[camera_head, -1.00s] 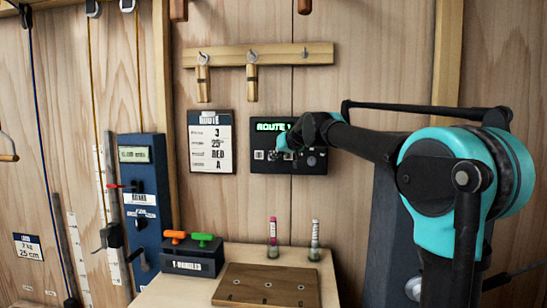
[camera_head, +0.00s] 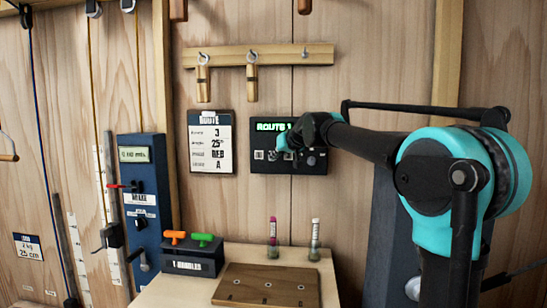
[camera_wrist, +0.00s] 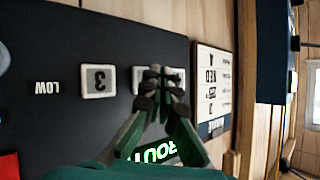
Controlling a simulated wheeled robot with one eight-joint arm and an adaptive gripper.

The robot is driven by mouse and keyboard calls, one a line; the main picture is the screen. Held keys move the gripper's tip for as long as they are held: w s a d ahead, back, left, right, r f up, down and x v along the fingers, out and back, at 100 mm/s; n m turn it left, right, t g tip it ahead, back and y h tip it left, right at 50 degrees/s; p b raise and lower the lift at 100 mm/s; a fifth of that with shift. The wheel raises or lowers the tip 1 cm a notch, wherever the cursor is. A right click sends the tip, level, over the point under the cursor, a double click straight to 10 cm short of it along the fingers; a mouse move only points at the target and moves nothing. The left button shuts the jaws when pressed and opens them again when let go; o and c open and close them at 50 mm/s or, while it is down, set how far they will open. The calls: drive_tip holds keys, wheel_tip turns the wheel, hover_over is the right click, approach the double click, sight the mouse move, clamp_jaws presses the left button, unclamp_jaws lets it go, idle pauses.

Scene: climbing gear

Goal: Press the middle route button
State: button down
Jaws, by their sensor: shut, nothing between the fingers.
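The route panel (camera_head: 262,168) is a black box on the wooden wall with a lit green display reading "ROUTE 1". In the upside-down wrist view, a pale button marked 3 (camera_wrist: 98,81) is in clear sight. The middle button (camera_wrist: 137,79) is mostly covered by my fingers, with only its pale left edge plain. Another button at its right is also largely hidden. My gripper (camera_wrist: 160,76) is shut and empty, its tips in front of the panel over the middle and right buttons. In the head view my gripper (camera_head: 283,145) covers part of the panel. Contact cannot be told.
A dark knob (camera_head: 311,160) is on the panel's right. A route card (camera_head: 211,142) hangs left of it, and a peg rail (camera_head: 285,55) is above. Below, a table holds a brown board (camera_head: 267,286), two markers and a T-handle box (camera_head: 192,262).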

drive_tip(key=shift+w, duration=0.3)
drive_tip(key=shift+w, duration=0.35)
idle(0.6)
drive_tip(key=shift+s, duration=0.8)
drive_tip(key=shift+s, duration=0.1)
drive_tip(key=s, duration=0.4)
drive_tip(key=shift+s+a, duration=0.1)
drive_tip(key=shift+s, duration=0.3)
idle(0.6)
